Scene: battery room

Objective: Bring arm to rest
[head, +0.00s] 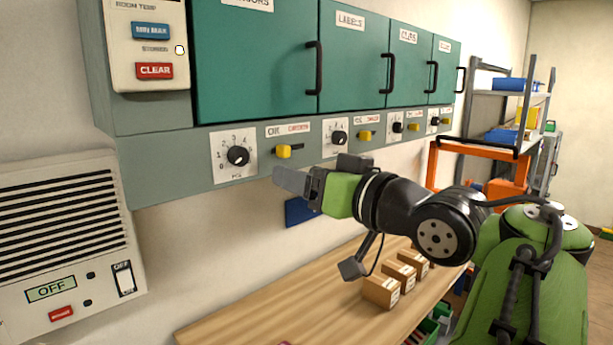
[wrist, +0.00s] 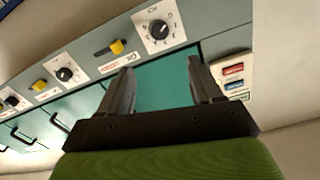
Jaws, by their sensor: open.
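My gripper (head: 291,180) is at the end of my green and black arm, held out in front of the wall cabinet's lower control strip (head: 190,172). In the wrist view my gripper (wrist: 163,85) shows two grey fingers spread apart with nothing between them. In the head view it is near the first black knob (head: 238,156) and the first yellow lever (head: 284,151). Whether it touches the strip cannot be told, but the wrist view shows the knob (wrist: 159,30) and lever (wrist: 117,47) clear of the fingers.
Teal cabinet doors (head: 255,60) with black handles are above. A wooden bench (head: 270,310) below bears several small cardboard boxes (head: 381,291). A grey vent unit (head: 60,240) reading OFF is on the wall at left. An orange frame (head: 480,147) and shelves (head: 510,97) stand at the right.

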